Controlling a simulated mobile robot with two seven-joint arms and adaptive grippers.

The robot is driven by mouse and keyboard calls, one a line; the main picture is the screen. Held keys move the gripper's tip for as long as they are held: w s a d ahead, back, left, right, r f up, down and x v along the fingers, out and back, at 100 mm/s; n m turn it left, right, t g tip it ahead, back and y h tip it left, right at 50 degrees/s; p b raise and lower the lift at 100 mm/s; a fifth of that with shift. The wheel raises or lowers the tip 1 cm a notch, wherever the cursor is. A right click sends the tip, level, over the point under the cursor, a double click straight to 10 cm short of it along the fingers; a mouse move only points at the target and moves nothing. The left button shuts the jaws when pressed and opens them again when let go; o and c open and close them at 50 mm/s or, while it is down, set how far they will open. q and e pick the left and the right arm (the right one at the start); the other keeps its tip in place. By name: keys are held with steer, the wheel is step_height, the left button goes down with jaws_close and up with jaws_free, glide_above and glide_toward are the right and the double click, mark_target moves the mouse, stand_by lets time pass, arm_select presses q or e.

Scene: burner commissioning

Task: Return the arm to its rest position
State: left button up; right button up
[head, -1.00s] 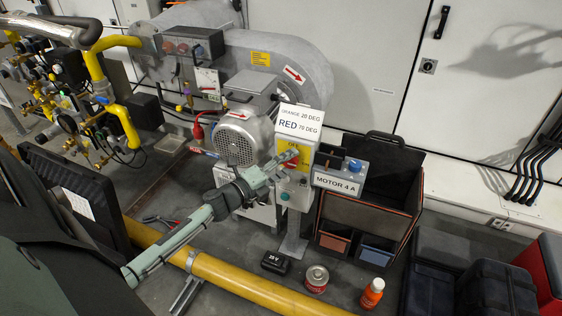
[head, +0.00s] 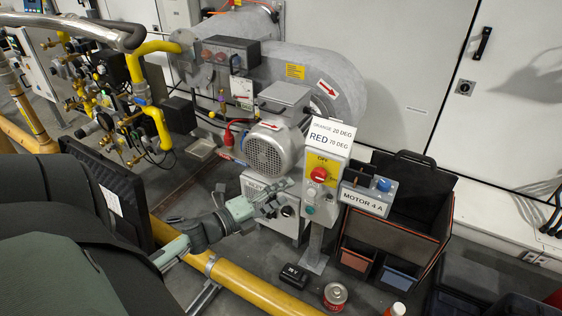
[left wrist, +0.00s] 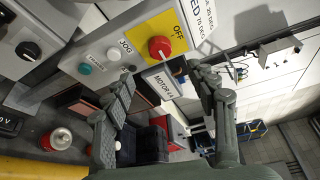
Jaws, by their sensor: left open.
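My left gripper (head: 272,193) is open and empty in the head view, in front of the blower motor's lower box and left of the switch post. In the left wrist view its two fingers (left wrist: 165,98) stand apart with nothing between them. The grey control box (head: 318,185) has a yellow plate and a red knob (head: 319,174); the knob also shows in the left wrist view (left wrist: 159,47). The fingers look apart from the box. My left arm comes in from the lower left. My right gripper is not in view.
A yellow pipe (head: 250,290) runs low along the front. The blower motor (head: 268,150) stands behind the gripper.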

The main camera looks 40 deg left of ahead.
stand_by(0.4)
arm_select(q)
steer(key=s+d+f+n+g+y+p, duration=0.2)
steer(key=s+f+n+g+y, duration=0.4)
steer(key=f+n, duration=0.7)
steer(key=s+d+f+n+g+h, duration=0.2)
steer(key=s+d+n+g, duration=0.5)
steer(key=s+d, duration=0.3)
steer(key=shift+d+n+g, duration=0.3)
steer(key=shift+d, duration=0.15)
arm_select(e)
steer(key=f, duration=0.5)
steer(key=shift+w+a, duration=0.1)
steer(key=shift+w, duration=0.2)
arm_select(q)
steer(key=shift+c, duration=0.2)
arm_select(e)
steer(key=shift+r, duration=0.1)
